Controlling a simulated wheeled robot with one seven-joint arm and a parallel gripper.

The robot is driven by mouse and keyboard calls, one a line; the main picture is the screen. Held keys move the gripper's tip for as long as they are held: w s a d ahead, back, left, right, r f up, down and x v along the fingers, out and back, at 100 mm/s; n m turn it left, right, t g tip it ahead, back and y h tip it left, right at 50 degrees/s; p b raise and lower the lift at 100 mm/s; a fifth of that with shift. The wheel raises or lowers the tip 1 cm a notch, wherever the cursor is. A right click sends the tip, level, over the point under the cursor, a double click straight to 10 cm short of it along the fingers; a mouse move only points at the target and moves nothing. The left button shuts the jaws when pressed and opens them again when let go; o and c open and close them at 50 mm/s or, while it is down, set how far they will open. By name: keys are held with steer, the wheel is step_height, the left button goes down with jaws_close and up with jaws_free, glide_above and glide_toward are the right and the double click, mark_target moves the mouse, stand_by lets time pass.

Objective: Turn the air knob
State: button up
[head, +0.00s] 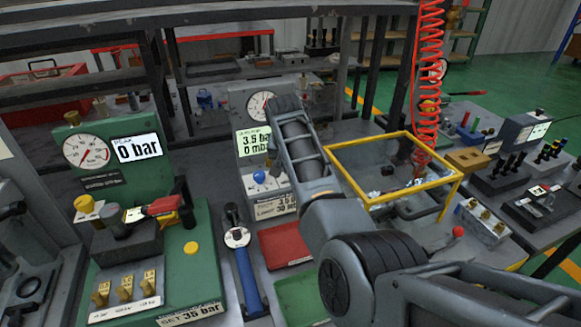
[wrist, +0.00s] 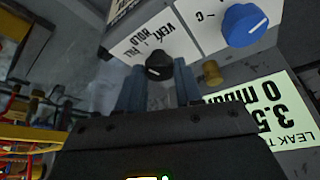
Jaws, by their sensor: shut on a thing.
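A black knob (wrist: 158,66) with a pale pointer mark sits on the grey test panel (head: 236,98), beside a white label with VENT and HOLD on it, upside down in the wrist view. My gripper (wrist: 160,76) has its two blue-grey fingers on either side of this knob, shut on it. Which knob is the air knob cannot be read. A larger blue knob (wrist: 243,25) is on the same panel, apart from the fingers; it also shows in the head view (head: 259,177). My arm hides the black knob and fingertips in the head view.
The panel's display (head: 254,141) reads 3.5 bar and 0 mbar. A small brass fitting (wrist: 212,72) is close beside the fingers. A yellow-framed clear box (head: 395,160) stands right of my arm. A green gauge stand (head: 108,150) is at the left.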

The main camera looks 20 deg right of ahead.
steer(key=shift+m+h+b, duration=0.4)
steer(key=shift+m+b, duration=0.2)
steer(key=shift+m, duration=0.5)
steer(key=o, duration=1)
steer(key=shift+o, duration=0.2)
steer(key=shift+a+r, duration=0.1)
steer(key=v, duration=0.7)
steer(key=shift+r+b, duration=0.3)
steer(key=shift+b, duration=0.1)
steer(key=shift+g, duration=0.3)
